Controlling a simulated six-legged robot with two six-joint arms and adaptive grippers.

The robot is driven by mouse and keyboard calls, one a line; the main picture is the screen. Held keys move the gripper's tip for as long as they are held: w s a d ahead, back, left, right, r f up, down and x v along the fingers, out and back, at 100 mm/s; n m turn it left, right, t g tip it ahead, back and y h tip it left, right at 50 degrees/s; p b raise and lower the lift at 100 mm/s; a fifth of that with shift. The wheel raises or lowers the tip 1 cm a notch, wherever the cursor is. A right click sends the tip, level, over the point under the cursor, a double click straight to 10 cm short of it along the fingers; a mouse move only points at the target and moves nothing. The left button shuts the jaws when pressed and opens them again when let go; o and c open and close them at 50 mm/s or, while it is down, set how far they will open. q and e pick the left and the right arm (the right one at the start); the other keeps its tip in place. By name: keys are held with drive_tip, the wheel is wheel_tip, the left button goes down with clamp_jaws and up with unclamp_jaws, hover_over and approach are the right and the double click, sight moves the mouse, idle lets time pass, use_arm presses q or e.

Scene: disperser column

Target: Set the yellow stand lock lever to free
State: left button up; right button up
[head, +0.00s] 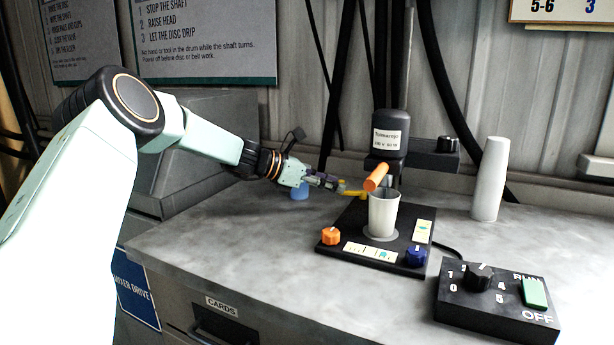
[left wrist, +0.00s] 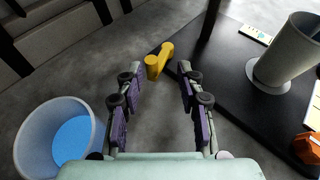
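The yellow lever (head: 352,193) is at the back left of the black disperser stand base, close to the tip of my left gripper (head: 325,183). In the left wrist view the yellow lever (left wrist: 158,61) lies just beyond the fingertips, roughly between their lines, by the edge of the black base (left wrist: 230,75). My left gripper (left wrist: 158,85) is open, with a clear gap between its fingers and nothing in it. I cannot tell from these views whether a fingertip touches the lever. My right gripper is not in view.
A grey cup (head: 383,213) stands on the base under the motor head (head: 388,135) with its orange handle (head: 377,177). Orange (head: 331,236) and blue (head: 416,256) knobs sit at the base's front. A cup with blue contents (left wrist: 50,135) is left of my gripper. A control box (head: 495,300) is front right.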

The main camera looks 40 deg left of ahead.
use_arm(q)
drive_tip(key=v, duration=0.8)
drive_tip(key=shift+s+a+r, duration=0.1)
drive_tip(key=shift+s+a, duration=0.05)
drive_tip(key=shift+s, duration=0.1)
idle(0.4)
